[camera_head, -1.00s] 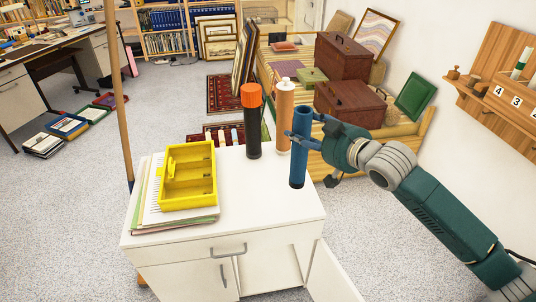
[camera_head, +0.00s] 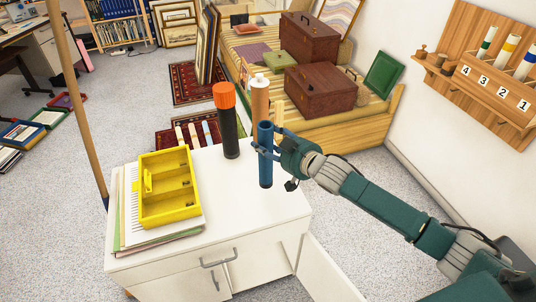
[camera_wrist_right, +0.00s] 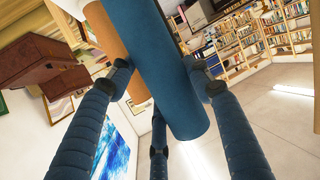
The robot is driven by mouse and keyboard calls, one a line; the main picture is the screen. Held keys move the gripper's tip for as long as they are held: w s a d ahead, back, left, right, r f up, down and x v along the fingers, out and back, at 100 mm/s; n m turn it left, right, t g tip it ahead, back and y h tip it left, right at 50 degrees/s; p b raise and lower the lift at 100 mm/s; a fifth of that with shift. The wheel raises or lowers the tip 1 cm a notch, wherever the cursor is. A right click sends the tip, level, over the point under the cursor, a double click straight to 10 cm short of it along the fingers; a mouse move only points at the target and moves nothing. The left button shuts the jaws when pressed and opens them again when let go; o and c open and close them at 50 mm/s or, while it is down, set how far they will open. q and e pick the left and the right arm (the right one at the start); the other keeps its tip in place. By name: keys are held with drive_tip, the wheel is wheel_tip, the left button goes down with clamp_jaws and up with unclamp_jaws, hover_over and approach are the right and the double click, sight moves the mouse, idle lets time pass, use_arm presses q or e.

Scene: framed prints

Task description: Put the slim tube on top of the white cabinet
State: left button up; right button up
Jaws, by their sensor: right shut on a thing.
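The slim tube, a blue cylinder (camera_head: 265,173), is upright over the right part of the white cabinet's top (camera_head: 232,222). Its lower end is at or just above the surface; I cannot tell whether it touches. My right gripper (camera_head: 265,144) is shut around its upper part, coming from the right. In the right wrist view the blue tube (camera_wrist_right: 160,65) lies between my gripper's fingers (camera_wrist_right: 163,85). My left gripper is not in view.
A black tube with an orange cap (camera_head: 230,135) and a tan tube with a white cap (camera_head: 260,100) stand close behind the blue one. A yellow tray (camera_head: 150,212) sits on papers at the left. An open cabinet door (camera_head: 328,272) juts out at front right. The top's front middle is clear.

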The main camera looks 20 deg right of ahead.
drive_tip(key=shift+f, duration=2.9)
drive_tip(key=o, duration=1.7)
drive_tip(key=shift+f, duration=0.1)
drive_tip(key=v, duration=1.2)
drive_tip(key=shift+r+b, duration=0.2)
drive_tip(key=shift+b, duration=0.15)
drive_tip(key=shift+s+a, duration=0.1)
